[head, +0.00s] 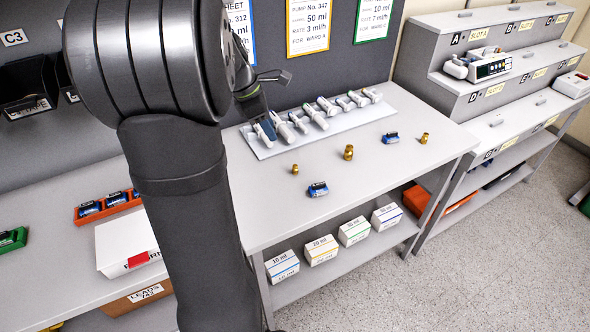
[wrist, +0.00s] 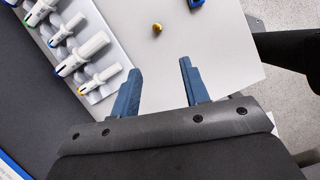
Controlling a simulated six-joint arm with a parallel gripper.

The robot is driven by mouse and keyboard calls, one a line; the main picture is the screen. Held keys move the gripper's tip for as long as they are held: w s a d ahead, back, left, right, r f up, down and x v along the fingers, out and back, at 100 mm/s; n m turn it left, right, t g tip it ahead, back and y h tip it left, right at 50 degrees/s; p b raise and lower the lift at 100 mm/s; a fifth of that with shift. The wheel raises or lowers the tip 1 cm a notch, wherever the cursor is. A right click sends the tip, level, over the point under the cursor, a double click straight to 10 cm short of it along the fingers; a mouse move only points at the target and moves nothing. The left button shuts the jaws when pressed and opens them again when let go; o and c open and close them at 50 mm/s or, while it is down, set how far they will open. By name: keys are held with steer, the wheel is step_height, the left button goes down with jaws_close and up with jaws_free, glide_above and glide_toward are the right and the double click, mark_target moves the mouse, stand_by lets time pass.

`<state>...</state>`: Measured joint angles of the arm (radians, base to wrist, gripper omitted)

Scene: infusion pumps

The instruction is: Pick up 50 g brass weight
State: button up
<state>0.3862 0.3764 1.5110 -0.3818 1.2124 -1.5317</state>
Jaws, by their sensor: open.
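Three brass weights stand on the grey table in the head view: a small one (head: 295,169), a larger one (head: 348,152) and a middle one (head: 424,138). No mass marking is readable, so I cannot tell which is 50 g. One round brass weight (wrist: 157,28) shows in the wrist view, ahead of and apart from the fingertips. My gripper (wrist: 160,66) is open, with its two blue fingers apart and nothing between them. In the head view my arm hides part of the gripper.
A white rack (head: 258,151) of several syringes lies behind the weights. Blue batteries (head: 318,189) and (head: 391,137) lie nearby on the table. A stepped grey stand (head: 440,75) with a pump (head: 490,66) is at right.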

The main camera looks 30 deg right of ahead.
steer(key=n, duration=0.1)
glide_above(294, 166)
steer(key=a, duration=0.3)
step_height(294, 166, down, 11)
steer(key=shift+w+d+f, duration=0.15)
steer(key=shift+f, duration=0.05)
steer(key=x, duration=0.5)
steer(key=shift+w+d, duration=0.1)
steer(key=shift+d, duration=0.25)
steer(key=shift+r, duration=0.1)
jaws_close()
